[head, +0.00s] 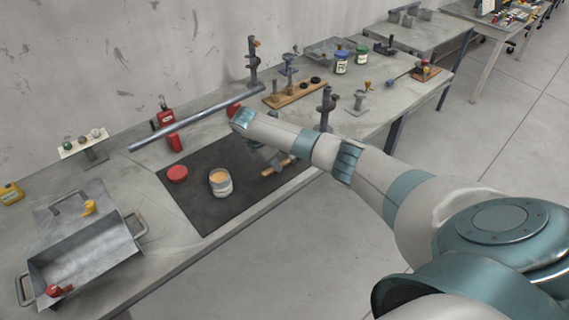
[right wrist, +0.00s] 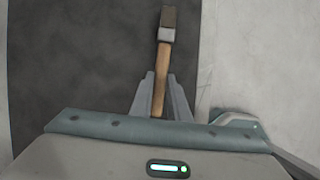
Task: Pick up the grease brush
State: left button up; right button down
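The grease brush has a wooden handle and dark bristles with a metal band. In the right wrist view the brush (right wrist: 167,35) points away from my gripper, its handle between the fingers. In the head view its handle (head: 280,166) shows low over the dark mat (head: 205,160), partly behind my arm. My right gripper (right wrist: 161,78) has its fingers close in on both sides of the handle and looks shut on it. In the head view the right gripper (head: 268,157) is mostly hidden by my arm. My left gripper is not in view.
An open grease tin (head: 220,182) and a red lid (head: 177,173) are on the mat, left of my gripper. A long metal tube (head: 195,118) lies behind. A metal tray (head: 85,255) stands at left. A dark post (head: 325,108) stands behind my forearm.

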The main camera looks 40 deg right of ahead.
jog(key=shift+r, duration=0.1)
dwell(0.3)
jog(key=shift+w+r+b, duration=0.1)
jog(key=shift+r+b, duration=0.35)
jog(key=shift+r, duration=0.2)
notch_tip(320, 180, up, 2)
jog(key=shift+r+b, duration=0.25)
jog(key=shift+b, duration=0.4)
jog(key=s+d+r+b, duration=0.3)
jog(key=s+d+r, duration=0.3)
jog(key=d, duration=0.4)
jog(key=shift+r+b, duration=0.3)
jog(key=shift+r, duration=0.2)
jog(key=shift+a, duration=0.1)
